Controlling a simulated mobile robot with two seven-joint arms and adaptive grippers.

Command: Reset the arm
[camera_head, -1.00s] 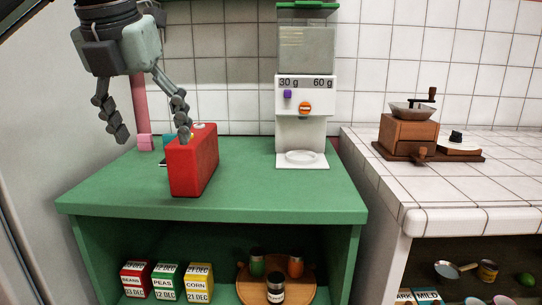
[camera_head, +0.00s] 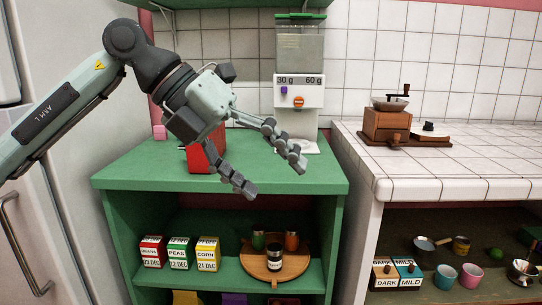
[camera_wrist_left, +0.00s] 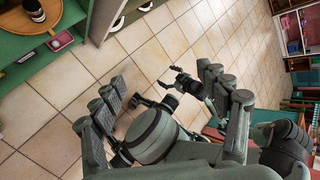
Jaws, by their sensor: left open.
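My left gripper (camera_head: 268,170) reaches in from the left in the head view, in front of the green counter top (camera_head: 130,172). Its fingers are spread and nothing is between them. The fingers also show in the left wrist view (camera_wrist_left: 162,86), above the tiled floor. A red box (camera_head: 203,157) stands on the counter behind the gripper, partly hidden by it. In the left wrist view a dark jointed part (camera_wrist_left: 186,84), seemingly my right gripper, shows small in the distance; its jaw state is unclear.
A white dispenser (camera_head: 298,98) stands at the counter's back. A wooden grinder (camera_head: 387,125) sits on the white tiled counter (camera_head: 440,178) to the right. The lower green shelf holds several date boxes (camera_head: 179,254) and a round wooden tray (camera_head: 254,268) with jars. The floor (camera_wrist_left: 60,90) is clear.

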